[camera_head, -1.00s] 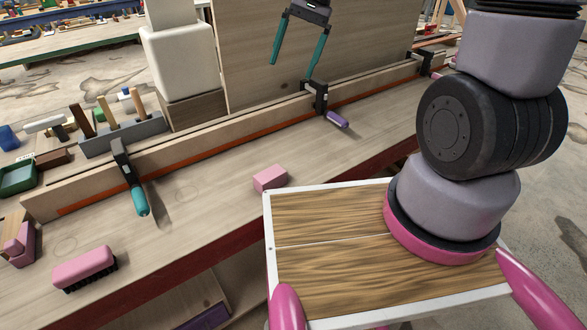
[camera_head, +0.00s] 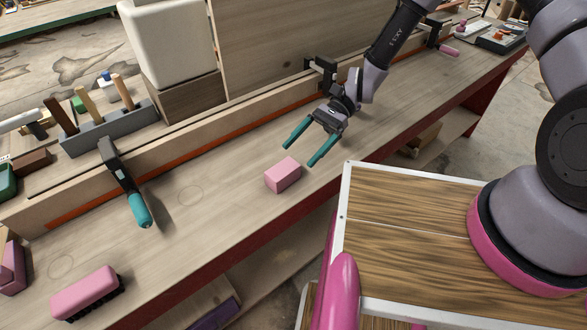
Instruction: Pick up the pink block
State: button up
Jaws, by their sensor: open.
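The pink block (camera_head: 283,175) is a small plain box lying on the wooden workbench (camera_head: 190,240), near the bench's front edge. My gripper (camera_head: 298,154) is open and empty, with two teal fingers pointing down and left. Its fingertips appear above and just behind or beside the block, with one on either side of the block's upper right end in the picture. They look apart from it; the exact height gap is hard to tell.
A pink brush (camera_head: 85,292) lies at the front left. A clamp with a teal handle (camera_head: 139,208) and a dark clamp (camera_head: 322,72) hold the long wooden stringer (camera_head: 200,137) behind the block. A grey tool holder (camera_head: 110,130) stands behind it. The bench around the block is clear.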

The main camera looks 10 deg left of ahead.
aim_at(293, 161)
jog(key=x, duration=0.4)
jog(key=shift+s+a+f, duration=0.15)
jog(key=shift+s, duration=0.2)
jog(key=shift+r+x, duration=0.15)
jog(key=shift+x, duration=1.3)
jog(key=shift+r+x, duration=0.2)
jog(key=shift+x, duration=1.2)
jog(key=shift+s, duration=0.15)
grip_shut()
